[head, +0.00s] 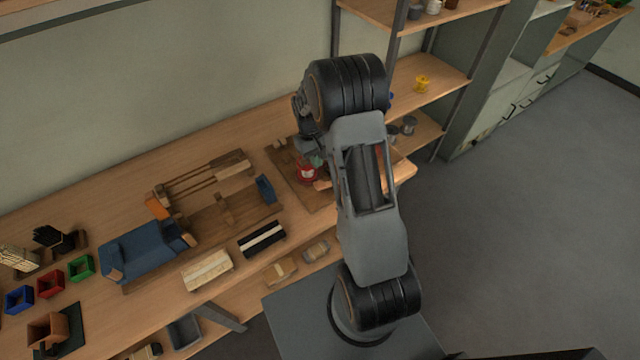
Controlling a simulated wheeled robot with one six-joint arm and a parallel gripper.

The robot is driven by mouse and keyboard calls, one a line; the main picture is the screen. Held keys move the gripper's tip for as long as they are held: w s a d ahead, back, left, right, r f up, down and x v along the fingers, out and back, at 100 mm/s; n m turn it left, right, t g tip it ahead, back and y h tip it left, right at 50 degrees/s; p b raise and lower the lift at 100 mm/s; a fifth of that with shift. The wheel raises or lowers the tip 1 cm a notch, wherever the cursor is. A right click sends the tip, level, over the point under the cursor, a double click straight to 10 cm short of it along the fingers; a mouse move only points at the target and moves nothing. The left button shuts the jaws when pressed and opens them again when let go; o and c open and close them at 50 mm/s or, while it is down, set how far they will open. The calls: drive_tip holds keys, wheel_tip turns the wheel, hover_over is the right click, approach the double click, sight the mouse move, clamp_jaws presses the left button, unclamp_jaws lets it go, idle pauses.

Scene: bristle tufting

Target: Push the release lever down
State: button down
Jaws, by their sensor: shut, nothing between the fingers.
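My arm reaches over the right part of the wooden workbench (120,205). My gripper (314,156) points down over a dark brown board (283,165), partly covered by my own arm and wrist. Its fingers are small here and appear closed, with nothing seen in them. A red round part (307,174) sits on the board just below the gripper, close to a small greenish part. I cannot tell whether the gripper touches either. No release lever can be made out for certain; much of the board is hidden behind my arm.
A wooden fixture with a blue body (145,251), an orange block (157,207) and a blue block (265,189) lies left of the board. The floor at right is clear.

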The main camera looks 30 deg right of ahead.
sight(319, 181)
drive_tip(key=shift+b+x, duration=2)
drive_tip(key=shift+x, duration=1.3)
drive_tip(key=shift+f, duration=0.1)
drive_tip(key=b+x, duration=0.2)
drive_tip(key=shift+w+f, duration=0.2)
drive_tip(key=shift+f, duration=0.3)
drive_tip(key=shift+w+r, duration=0.1)
drive_tip(key=shift+w+a+r, duration=0.1)
drive_tip(key=shift+w+r, duration=0.15)
drive_tip(key=shift+w, duration=0.45)
drive_tip(key=shift+w+r, duration=0.25)
drive_tip(key=shift+w, duration=0.5)
drive_tip(key=b+v, duration=0.1)
drive_tip(key=v, duration=1.3)
